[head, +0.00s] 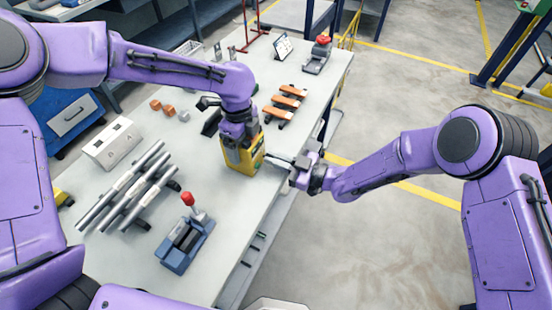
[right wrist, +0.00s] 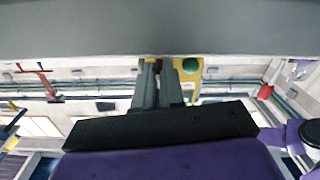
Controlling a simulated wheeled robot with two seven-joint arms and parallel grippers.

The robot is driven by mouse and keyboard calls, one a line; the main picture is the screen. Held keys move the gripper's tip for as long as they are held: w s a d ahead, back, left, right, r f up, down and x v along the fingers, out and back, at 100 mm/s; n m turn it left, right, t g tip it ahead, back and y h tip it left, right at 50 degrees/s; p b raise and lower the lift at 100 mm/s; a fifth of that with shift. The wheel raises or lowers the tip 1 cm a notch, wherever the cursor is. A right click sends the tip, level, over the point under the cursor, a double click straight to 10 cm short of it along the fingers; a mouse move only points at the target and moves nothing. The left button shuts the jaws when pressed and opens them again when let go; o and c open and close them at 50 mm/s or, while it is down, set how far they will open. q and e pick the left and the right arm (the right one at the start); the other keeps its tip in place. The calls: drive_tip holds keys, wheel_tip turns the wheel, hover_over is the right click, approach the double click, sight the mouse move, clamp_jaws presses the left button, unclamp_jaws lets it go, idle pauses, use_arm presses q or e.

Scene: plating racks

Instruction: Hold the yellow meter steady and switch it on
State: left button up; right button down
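The yellow meter (head: 246,166) stands upright near the right edge of the workbench in the head view. My left gripper (head: 240,148) comes down on it from above, with its fingers around its upper part; it looks shut on the meter. The gripper and wrist hide the meter's top. My right gripper (head: 272,161) is at the bench edge, just right of the meter, fingers pointing at its side. Its fingers (right wrist: 158,68) look shut and empty in the right wrist view, close to the yellow meter (right wrist: 188,72). I cannot tell whether they touch it. The switch is not clearly visible.
The workbench (head: 215,262) also holds a blue red-handled clamp (head: 188,240), metal tubes (head: 127,190), a white box (head: 107,145) and orange-topped parts (head: 283,103). A second red-topped device (head: 318,55) stands at the far end. Open floor lies to the right.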

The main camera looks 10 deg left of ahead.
drive_tip(key=shift+r+h, duration=0.2)
drive_tip(key=shift+h, duration=0.4)
drive_tip(key=c, duration=1.5)
unclamp_jaws()
drive_tip(key=v, duration=1.2)
drive_tip(key=shift+w, duration=0.15)
use_arm(q)
drive_tip(key=o, duration=1.2)
drive_tip(key=shift+c, duration=0.2)
